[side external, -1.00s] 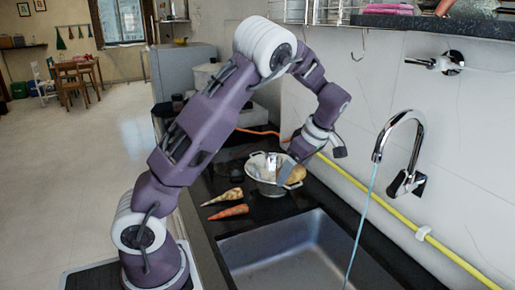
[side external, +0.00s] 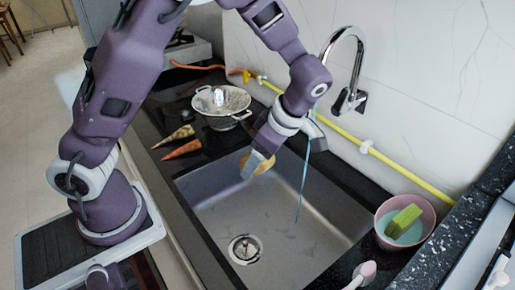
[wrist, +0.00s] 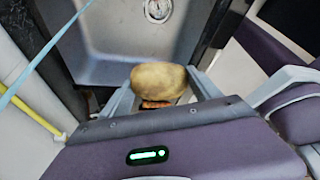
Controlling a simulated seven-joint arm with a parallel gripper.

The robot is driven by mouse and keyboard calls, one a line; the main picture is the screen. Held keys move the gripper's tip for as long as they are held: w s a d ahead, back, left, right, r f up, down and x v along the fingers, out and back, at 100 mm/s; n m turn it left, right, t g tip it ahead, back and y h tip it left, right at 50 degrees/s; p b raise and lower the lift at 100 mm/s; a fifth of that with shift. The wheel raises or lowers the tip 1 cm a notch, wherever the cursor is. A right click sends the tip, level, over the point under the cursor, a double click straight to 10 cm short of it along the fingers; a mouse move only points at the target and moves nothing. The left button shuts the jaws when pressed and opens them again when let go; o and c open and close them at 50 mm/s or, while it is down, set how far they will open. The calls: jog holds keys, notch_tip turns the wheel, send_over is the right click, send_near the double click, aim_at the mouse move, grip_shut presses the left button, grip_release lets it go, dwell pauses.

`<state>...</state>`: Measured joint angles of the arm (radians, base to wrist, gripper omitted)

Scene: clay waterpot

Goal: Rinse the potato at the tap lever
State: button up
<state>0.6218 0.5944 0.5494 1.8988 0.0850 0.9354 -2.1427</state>
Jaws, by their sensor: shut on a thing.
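The potato (side external: 264,163) is pale brown and is held between the fingers of my gripper (side external: 258,165), above the back left part of the steel sink (side external: 222,207). In the wrist view the potato (wrist: 160,82) sits between the two fingers, over the basin. The chrome tap (side external: 345,50) rises at the back wall, with its lever body (side external: 350,101) low on the right. A thin blue stream of water (side external: 304,180) falls from it into the sink. The stream is to the right of the potato and apart from it. The wrist view also shows the stream at the left.
A white colander (side external: 221,101) stands on the black counter behind the sink. Two carrot-like roots (side external: 182,148) lie left of it. A pink bowl (side external: 404,221) with a green sponge (side external: 404,220) stands right of the sink. A yellow hose (side external: 390,163) runs along the wall.

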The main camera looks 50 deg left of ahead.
jog(key=w+d+f, duration=0.1)
jog(key=w+f, duration=0.1)
jog(key=w, duration=1.1)
jog(key=shift+w+f, duration=0.3)
jog(key=shift+d, duration=0.15)
jog(key=shift+d, duration=0.45)
jog(key=shift+a, duration=0.1)
jog(key=shift+a, duration=0.5)
jog(key=shift+d, duration=0.1)
jog(key=shift+d, duration=0.5)
